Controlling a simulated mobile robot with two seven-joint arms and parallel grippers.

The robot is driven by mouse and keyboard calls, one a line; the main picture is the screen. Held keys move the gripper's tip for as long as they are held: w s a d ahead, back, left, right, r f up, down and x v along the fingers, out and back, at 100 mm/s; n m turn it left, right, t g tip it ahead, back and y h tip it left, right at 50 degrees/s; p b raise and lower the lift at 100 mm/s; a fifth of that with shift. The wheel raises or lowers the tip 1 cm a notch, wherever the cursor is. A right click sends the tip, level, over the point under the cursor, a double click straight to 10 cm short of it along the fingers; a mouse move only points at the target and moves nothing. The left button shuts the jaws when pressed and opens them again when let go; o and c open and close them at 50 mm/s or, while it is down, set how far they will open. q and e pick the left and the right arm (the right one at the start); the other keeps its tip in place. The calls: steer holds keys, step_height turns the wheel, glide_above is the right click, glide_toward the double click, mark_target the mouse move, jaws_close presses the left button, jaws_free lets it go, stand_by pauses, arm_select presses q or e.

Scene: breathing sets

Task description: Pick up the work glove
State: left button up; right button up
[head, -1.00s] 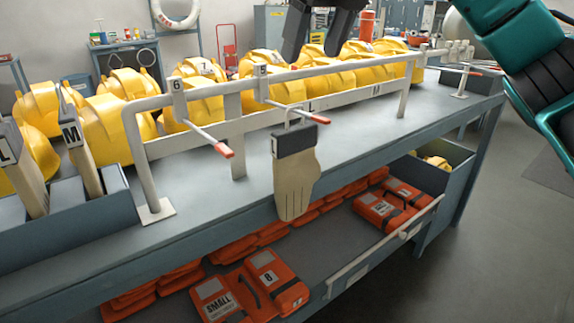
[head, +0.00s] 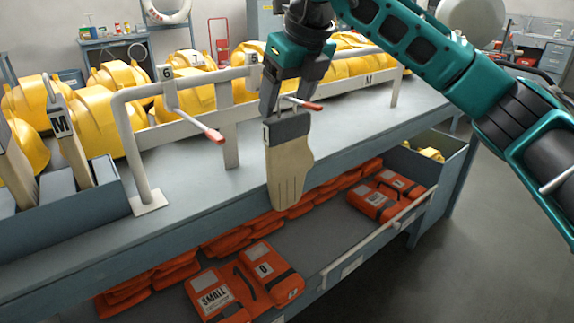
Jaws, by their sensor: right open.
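The work glove (head: 288,172) is beige with a dark grey cuff. It hangs fingers down from a red-tipped peg on the white rail, in front of the bench edge. My right gripper (head: 287,104) comes down from above at the glove's cuff. Its jaws are open, with one finger at the cuff's left and the other at its right near the peg. I cannot tell whether the fingers touch the cuff. The gripper hides part of the rail and the hook. My left gripper is not in view.
The white rail (head: 228,140) runs along the bench (head: 190,190), with another red-tipped peg (head: 213,134) left of the glove. Yellow breathing sets (head: 95,122) stand behind it. Orange cases (head: 268,268) lie on the shelf below. A bin with labelled holders (head: 75,205) stands left.

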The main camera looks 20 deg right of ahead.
jaws_close()
stand_by(0.7)
